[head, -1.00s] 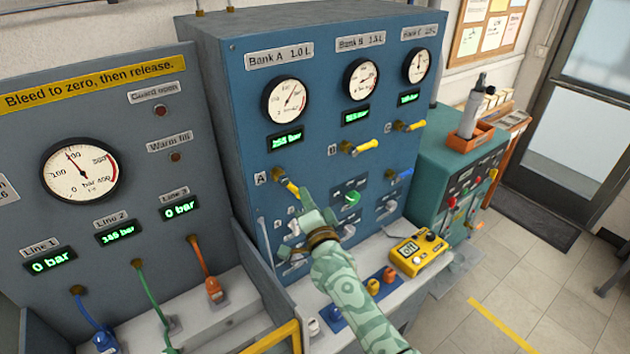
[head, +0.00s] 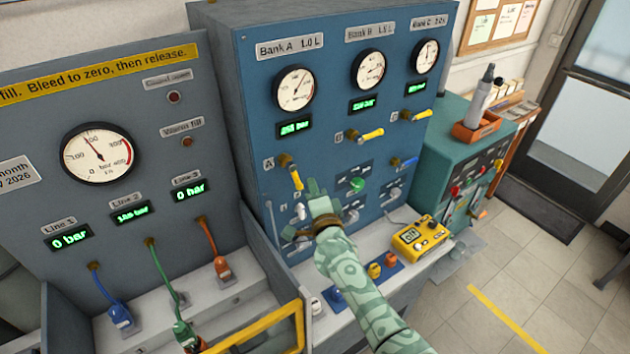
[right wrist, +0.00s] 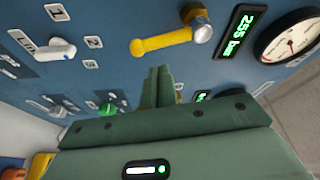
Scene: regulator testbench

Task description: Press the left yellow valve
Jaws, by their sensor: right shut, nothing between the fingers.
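The left yellow valve (head: 294,176) is a yellow lever on a brass hub by the label A, under the Bank A gauge on the blue panel. The lever points down and slightly right. It also shows in the right wrist view (right wrist: 163,42), whole and uncovered. My right gripper (head: 313,186) is shut and empty, just to the right of and below the lever's free end. In the right wrist view its fingertips (right wrist: 159,72) are below the lever, with a small gap in the picture. I cannot tell touch from these views. My left gripper is not in view.
Two more yellow levers, B (head: 369,134) and C (head: 415,116), sit further right. A green knob (head: 357,184) is beside my right gripper. A yellow meter (head: 419,237) lies on the ledge below. The grey panel (head: 150,220) with hoses stands at left.

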